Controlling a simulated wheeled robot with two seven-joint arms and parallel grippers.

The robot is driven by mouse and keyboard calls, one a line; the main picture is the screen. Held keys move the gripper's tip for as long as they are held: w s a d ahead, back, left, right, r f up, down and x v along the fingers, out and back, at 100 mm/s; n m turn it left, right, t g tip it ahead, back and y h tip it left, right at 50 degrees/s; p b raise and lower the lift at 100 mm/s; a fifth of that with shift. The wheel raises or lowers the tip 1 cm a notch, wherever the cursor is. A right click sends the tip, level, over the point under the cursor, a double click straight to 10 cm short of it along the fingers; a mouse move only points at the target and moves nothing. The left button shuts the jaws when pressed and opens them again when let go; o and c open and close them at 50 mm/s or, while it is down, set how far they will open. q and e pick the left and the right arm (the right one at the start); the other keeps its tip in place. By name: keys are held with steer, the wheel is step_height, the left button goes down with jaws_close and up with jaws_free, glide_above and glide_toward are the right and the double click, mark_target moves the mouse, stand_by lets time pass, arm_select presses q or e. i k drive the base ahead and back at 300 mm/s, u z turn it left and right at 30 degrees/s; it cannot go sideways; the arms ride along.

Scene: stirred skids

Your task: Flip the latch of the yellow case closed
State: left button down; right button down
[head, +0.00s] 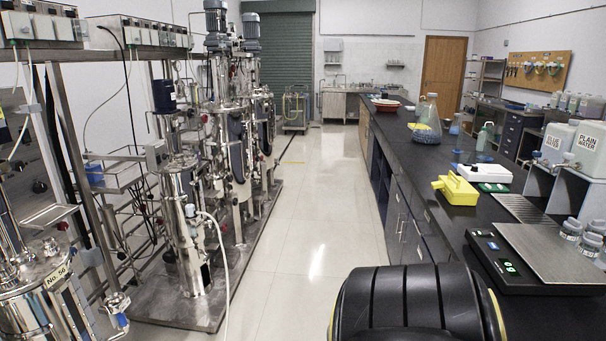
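A yellow case (459,190) sits on the black countertop on the right side of the head view, near the counter's aisle edge. It looks shut, with a raised part like a handle on its top. Its latch is too small to make out, so I cannot tell how it stands. Neither of my grippers is in view. A black, ribbed rounded form at the bottom centre looks like a part of my own body.
The black counter (400,150) runs away along the right. A white box (484,173) stands just behind the case. A scale (520,262) lies nearer, and a glass flask (428,118) stands farther back. Steel vessels (184,225) line the left. The aisle floor (318,225) is clear.

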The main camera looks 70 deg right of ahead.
mark_target(438, 184)
steer(key=z, duration=2.55)
steer(key=i, duration=3.35)
steer(key=z, duration=0.45)
